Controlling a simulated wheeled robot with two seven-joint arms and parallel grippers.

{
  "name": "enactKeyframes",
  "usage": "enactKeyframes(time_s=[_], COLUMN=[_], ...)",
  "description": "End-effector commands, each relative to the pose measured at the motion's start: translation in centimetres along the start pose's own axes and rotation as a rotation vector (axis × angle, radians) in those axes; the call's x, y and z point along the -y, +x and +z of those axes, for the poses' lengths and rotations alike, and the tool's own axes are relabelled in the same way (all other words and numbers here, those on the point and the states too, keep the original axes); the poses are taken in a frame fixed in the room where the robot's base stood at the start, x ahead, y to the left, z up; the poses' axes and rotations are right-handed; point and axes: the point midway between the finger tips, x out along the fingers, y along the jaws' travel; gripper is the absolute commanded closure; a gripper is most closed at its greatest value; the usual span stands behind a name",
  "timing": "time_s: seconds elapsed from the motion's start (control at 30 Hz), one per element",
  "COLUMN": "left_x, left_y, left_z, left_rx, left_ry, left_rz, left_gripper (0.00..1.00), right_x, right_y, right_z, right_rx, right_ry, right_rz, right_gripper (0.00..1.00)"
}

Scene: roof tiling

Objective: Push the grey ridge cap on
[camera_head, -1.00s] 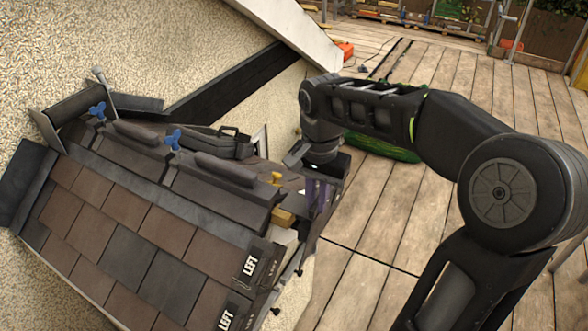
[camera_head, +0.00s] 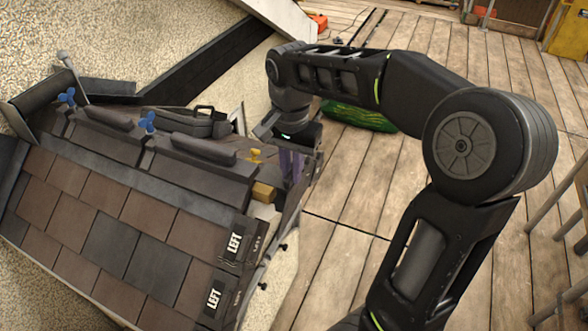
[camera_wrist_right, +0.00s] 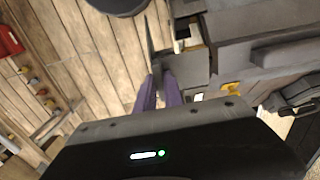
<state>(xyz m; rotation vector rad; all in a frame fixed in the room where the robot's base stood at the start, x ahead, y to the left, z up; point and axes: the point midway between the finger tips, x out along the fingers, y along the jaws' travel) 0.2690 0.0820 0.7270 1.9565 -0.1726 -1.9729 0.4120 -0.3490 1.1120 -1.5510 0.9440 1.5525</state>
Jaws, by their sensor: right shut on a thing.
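My right gripper (camera_head: 293,168) is at the right end of the roof ridge, pointing down, with purple fingers. In the right wrist view the fingers (camera_wrist_right: 158,92) are shut on a thin dark grey piece (camera_wrist_right: 156,62), which looks like the grey ridge cap. It is beside the ridge end; whether it touches the ridge is unclear. The head view mostly hides this piece behind the gripper. Dark ridge caps (camera_head: 195,152) lie along the ridge, with blue wing screws (camera_head: 148,122) and a yellow one (camera_head: 256,155). My left gripper is not in view.
A wooden block (camera_head: 263,192) shows at the ridge's right end. Brown and grey tiles (camera_head: 110,250) cover the near slope, with LEFT labels at its right edge. A black case (camera_head: 190,122) lies behind the ridge. Wooden decking (camera_head: 360,190) is open to the right.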

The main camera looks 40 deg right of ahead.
Motion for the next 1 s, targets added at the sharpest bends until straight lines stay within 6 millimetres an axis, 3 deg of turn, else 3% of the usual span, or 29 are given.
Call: enactKeyframes(time_s=[1.0], left_x=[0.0], left_y=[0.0], left_z=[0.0], left_rx=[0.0], left_ry=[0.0], left_rz=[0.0], left_gripper=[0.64], right_x=[1.2], right_y=[0.0], right_z=[0.1], right_rx=[0.0], right_ry=[0.0], right_rz=[0.0], right_gripper=[1.0])
